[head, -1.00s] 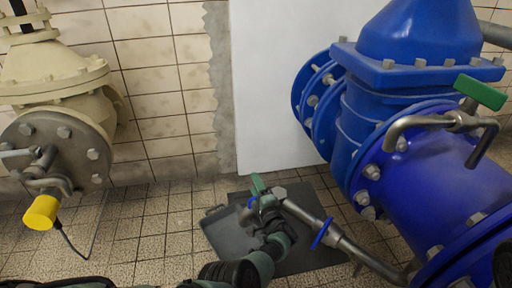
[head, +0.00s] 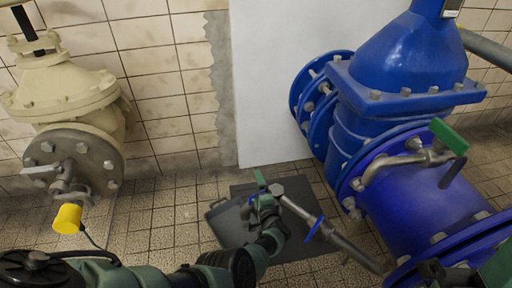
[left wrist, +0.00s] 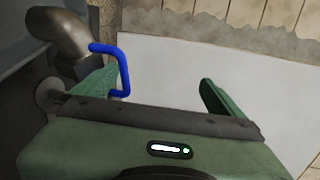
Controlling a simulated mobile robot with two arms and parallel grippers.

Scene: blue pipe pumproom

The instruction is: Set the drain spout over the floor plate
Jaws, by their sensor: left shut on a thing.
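The drain spout, a grey pipe (head: 343,244) with a blue ring, slants from lower right up to a bent end above the floor plate. Its elbow (left wrist: 62,32) and a blue loop handle (left wrist: 122,68) show in the left wrist view. My left gripper (head: 262,195) is shut on the spout near this end. In the left wrist view its fingers (left wrist: 155,90) stand apart, the left one at the blue loop. The dark grey floor plate (head: 225,228) lies on the tiles below, partly hidden by gripper and pipe. Dark green parts at the lower right seem to be my right arm.
A large blue valve and pipe (head: 420,205) with a green-handled tap (head: 448,137) fills the right. A cream valve (head: 65,95) with a yellow cap (head: 67,218) stands at the left.

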